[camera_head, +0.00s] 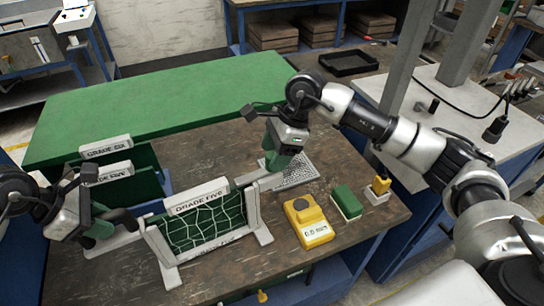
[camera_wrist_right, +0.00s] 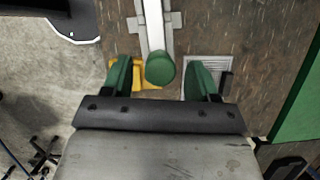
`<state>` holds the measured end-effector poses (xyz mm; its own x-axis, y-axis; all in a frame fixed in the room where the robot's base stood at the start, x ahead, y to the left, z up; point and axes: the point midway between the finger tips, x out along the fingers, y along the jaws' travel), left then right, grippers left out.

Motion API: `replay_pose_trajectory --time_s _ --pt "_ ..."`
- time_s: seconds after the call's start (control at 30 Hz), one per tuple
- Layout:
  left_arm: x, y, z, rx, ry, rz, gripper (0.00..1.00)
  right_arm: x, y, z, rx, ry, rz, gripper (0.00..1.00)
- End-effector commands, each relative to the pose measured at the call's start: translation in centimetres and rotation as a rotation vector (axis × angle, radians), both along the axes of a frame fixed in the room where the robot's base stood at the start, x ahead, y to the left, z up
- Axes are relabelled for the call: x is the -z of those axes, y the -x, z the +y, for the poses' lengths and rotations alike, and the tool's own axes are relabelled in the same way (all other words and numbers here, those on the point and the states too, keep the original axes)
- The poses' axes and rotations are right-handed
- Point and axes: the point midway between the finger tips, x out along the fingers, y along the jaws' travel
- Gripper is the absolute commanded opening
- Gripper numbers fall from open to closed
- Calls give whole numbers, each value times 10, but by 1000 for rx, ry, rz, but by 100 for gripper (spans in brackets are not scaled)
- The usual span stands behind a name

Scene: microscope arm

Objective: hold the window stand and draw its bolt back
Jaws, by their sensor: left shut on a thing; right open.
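The window stand (camera_head: 200,200) is a pale frame labelled "GRADE FIVE" with a green panel crossed by pale lines. It stands upright at the table's front. My left gripper (camera_head: 126,222) is shut on its left side. A pale bar, the bolt (camera_head: 250,177), sticks out at the stand's upper right. In the right wrist view the bolt (camera_wrist_right: 154,25) ends in a round green knob (camera_wrist_right: 160,69). My right gripper (camera_head: 281,160) is open, its green fingers (camera_wrist_right: 162,82) apart on either side of the knob. The knob is hidden in the head view.
A yellow gauge (camera_head: 311,229), a green block (camera_head: 346,203) and a yellow-topped piece (camera_head: 380,187) stand to the right. A perforated grey plate (camera_head: 300,172) lies below my right gripper. More labelled stands (camera_head: 107,146) are behind my left gripper. A green mat (camera_head: 180,105) covers the back.

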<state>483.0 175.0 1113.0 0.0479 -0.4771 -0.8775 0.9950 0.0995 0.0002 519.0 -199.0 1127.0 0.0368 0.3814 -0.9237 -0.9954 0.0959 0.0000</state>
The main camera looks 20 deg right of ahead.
Motion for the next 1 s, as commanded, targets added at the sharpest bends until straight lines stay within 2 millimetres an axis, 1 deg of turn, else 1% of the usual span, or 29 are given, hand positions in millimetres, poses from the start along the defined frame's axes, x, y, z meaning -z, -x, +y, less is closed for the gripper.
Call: replay_pose_trajectory --time_s 0.1,0.2,0.47,0.57,0.8,0.87,1.0 --pt "0 0 0 0 0 1 0 11 0 4 0 0 0 59" --pt "0 0 0 0 0 1 0 15 0 6 0 0 0 59" --pt "0 0 0 0 0 1 0 16 -1 7 0 0 0 59" --pt "0 0 0 0 0 1 0 16 -1 7 0 0 0 45" --pt "0 0 0 0 0 1 0 16 -1 6 0 0 0 8" --pt "0 0 0 0 0 1 0 16 -1 6 0 0 0 0" --pt "0 0 0 0 0 1 0 16 -1 4 2 1 0 0"
